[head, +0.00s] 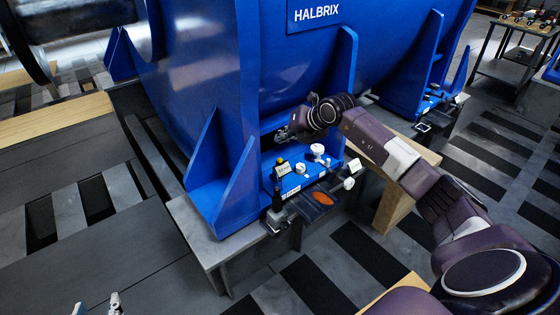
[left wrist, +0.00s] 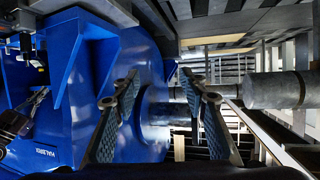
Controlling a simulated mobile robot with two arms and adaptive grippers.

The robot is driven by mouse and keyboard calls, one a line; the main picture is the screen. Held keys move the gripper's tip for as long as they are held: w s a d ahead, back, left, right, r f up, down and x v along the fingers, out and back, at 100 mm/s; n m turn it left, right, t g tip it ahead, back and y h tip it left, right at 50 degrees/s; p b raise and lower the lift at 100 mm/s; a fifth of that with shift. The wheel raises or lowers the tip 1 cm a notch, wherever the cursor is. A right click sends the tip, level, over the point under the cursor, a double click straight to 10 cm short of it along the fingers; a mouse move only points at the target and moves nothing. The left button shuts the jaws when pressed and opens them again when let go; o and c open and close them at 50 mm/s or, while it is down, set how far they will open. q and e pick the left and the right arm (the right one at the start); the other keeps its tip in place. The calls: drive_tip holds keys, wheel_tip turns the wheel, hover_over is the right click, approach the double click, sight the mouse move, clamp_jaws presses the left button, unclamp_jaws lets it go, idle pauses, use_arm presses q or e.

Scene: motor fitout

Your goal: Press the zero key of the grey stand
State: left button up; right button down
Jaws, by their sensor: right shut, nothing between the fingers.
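The grey stand and its zero key are too small for me to pick out surely. A small dark grey device with an upright post (head: 276,217) stands at the near corner of the blue motor's foot, below a small white tag (head: 283,169); I cannot tell whether it is the grey stand. My right gripper (head: 284,134) is shut and empty, above the blue foot and close to the motor's side. My left gripper (head: 98,306) is at the bottom left edge of the head view. In the left wrist view its fingers (left wrist: 163,95) are apart with nothing between them.
The large blue motor (head: 310,60) rests on grey supports. White knobs (head: 318,150) stand on its near foot, beside a dark tray with an orange item (head: 322,198). Another small device with a screen (head: 424,128) is on the further foot. A workbench (head: 510,60) stands at upper right.

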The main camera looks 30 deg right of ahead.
sight(282, 163)
wheel_tip(282, 163, down, 2)
drive_tip(key=shift+b, duration=0.85)
wheel_tip(282, 163, down, 3)
drive_tip(key=shift+r+b, duration=0.2)
drive_tip(key=shift+b, duration=0.5)
use_arm(q)
wheel_tip(282, 163, up, 17)
drive_tip(key=d+t+h, duration=0.2)
drive_tip(key=t+h, duration=0.1)
drive_tip(key=t, duration=0.5)
drive_tip(key=shift+w+d+r+t, duration=0.2)
drive_tip(key=shift+w+d+t, duration=0.05)
drive_tip(key=shift+w+t, duration=0.15)
use_arm(e)
drive_tip(key=shift+f, duration=0.2)
use_arm(q)
drive_tip(key=shift+r, duration=0.15)
use_arm(e)
drive_tip(key=shift+f, duration=0.4)
use_arm(q)
drive_tip(key=shift+s+r+t, duration=0.4)
drive_tip(key=shift+r+t, duration=0.1)
drive_tip(key=shift+r, duration=0.1)
use_arm(e)
drive_tip(key=shift+f, duration=0.5)
